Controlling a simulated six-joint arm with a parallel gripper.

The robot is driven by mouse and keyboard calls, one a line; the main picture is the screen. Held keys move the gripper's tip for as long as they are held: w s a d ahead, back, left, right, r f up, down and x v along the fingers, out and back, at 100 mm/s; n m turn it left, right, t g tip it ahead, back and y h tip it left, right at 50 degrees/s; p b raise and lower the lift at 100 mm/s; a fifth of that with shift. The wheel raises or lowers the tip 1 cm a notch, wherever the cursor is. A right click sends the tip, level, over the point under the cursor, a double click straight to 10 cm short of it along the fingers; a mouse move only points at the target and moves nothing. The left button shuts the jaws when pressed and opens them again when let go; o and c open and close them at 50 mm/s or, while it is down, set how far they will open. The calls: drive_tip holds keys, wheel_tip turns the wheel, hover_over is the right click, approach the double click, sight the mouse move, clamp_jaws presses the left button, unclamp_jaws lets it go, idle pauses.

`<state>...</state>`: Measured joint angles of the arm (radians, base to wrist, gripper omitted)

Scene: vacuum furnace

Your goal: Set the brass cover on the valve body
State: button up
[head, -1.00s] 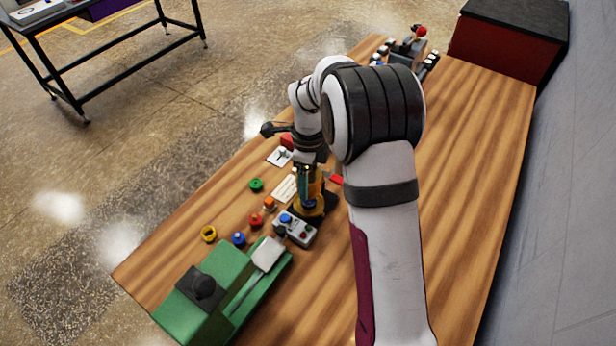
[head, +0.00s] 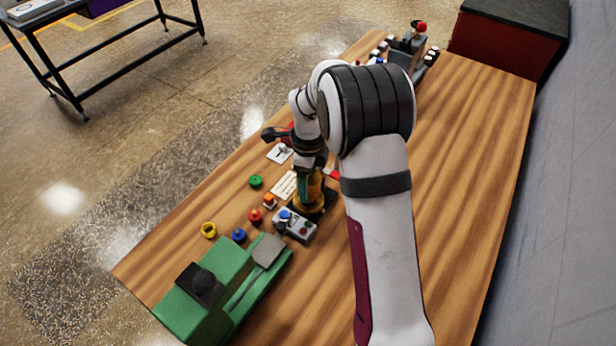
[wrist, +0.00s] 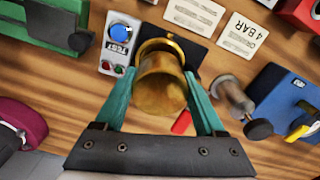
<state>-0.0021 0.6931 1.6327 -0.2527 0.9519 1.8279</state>
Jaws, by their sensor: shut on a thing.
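The brass cover (wrist: 160,88) is a brass-coloured cup-like piece between the teal fingers of my gripper (wrist: 159,75) in the wrist view. My gripper is shut on it. Just beyond it is the brass rim of the valve body (wrist: 172,45), on a black base (wrist: 196,50). The cover overlaps the valve body in this view, so I cannot tell whether they touch. In the head view my gripper (head: 305,192) is low over the valve body (head: 321,198), and its fingers hide most of the cover.
A grey box with a blue button (head: 293,226) stands close by the valve. A green machine (head: 225,285) is at the front left. Several coloured knobs, including a green one (head: 256,182), lie along the left side. The right side of the wooden bench (head: 470,170) is clear.

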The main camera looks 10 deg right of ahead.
drive_tip(key=shift+f, duration=0.45)
drive_tip(key=shift+f, duration=0.1)
drive_tip(key=shift+f, duration=1)
drive_tip(key=shift+f, duration=0.2)
